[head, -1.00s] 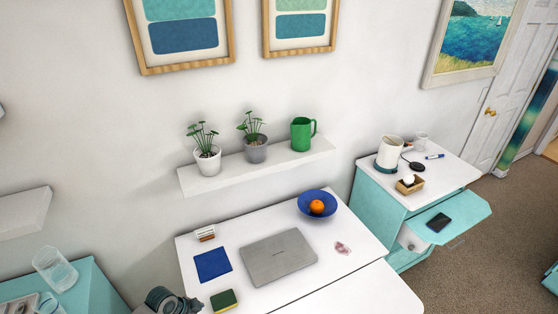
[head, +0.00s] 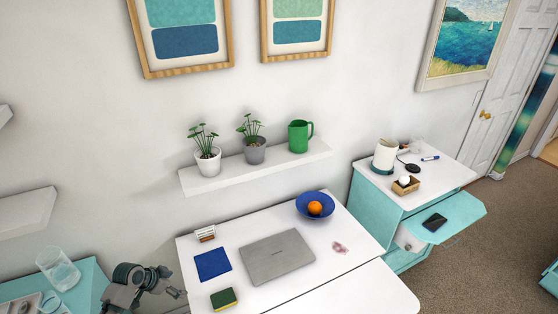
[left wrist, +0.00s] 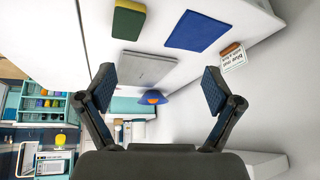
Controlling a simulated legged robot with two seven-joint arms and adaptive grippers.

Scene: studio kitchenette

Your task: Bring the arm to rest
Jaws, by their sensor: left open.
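My left gripper (head: 178,293) shows at the lower left of the head view, in front of the white desk's left edge. In the left wrist view my left gripper (left wrist: 160,90) has its two fingers wide apart with nothing between them but the distant scene. It is open and empty, apart from everything on the desk. My right gripper is in neither view.
The white desk (head: 345,285) holds a laptop (head: 277,257), blue square (head: 212,264), sponge (head: 223,299), small sign (head: 205,233) and blue bowl (head: 314,205) with an orange. A shelf (head: 260,167) hangs above. A glass (head: 58,267) stands on the teal cabinet at left.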

